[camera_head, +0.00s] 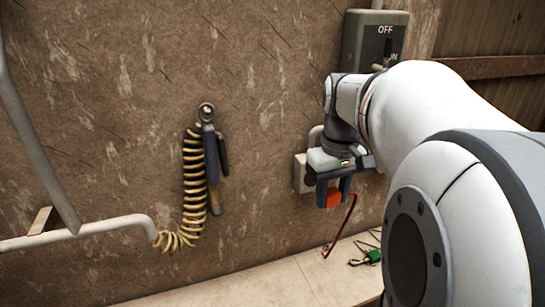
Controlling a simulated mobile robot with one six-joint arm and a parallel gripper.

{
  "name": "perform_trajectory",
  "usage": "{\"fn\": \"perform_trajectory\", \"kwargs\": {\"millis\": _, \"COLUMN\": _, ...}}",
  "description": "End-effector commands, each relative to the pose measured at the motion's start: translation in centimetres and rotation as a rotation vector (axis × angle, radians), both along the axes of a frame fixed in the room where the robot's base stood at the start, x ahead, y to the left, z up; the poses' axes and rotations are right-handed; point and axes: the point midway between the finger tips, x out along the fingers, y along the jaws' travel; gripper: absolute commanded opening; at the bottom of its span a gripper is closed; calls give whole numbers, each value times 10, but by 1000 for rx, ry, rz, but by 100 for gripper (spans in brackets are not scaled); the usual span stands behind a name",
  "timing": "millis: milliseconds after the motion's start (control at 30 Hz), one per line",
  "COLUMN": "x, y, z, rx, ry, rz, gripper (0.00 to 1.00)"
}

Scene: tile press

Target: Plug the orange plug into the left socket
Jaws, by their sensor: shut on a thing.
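My gripper (333,189) is in front of the wall, right of the middle of the view. It is shut on the orange plug (334,199), which shows between the dark fingers. An orange-red cable (347,222) hangs from the plug down toward the ledge. A pale socket box (300,176) on the wall shows just left of my gripper. My gripper and arm hide the rest of it, and no socket opening is visible. I cannot tell whether the plug touches a socket.
A green plug (373,256) with a dark cable lies on the pale ledge (290,285). A grey switch box (372,35) marked OFF is above my gripper. A yellow coiled hose (193,185) with a dark tool hangs at left, beside a pipe (90,229).

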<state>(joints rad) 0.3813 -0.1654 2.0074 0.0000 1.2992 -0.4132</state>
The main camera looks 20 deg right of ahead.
Motion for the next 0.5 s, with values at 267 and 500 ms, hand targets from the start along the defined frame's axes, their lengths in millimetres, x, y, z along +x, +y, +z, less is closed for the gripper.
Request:
{"fn": "perform_trajectory", "kwargs": {"millis": 267, "x": 27, "y": 1, "z": 1, "rx": 0, "ry": 1, "rz": 2, "gripper": 13}}
{"fn": "perform_trajectory", "kwargs": {"millis": 500, "x": 45, "y": 2, "z": 0, "rx": 0, "ry": 1, "rz": 2, "gripper": 13}}
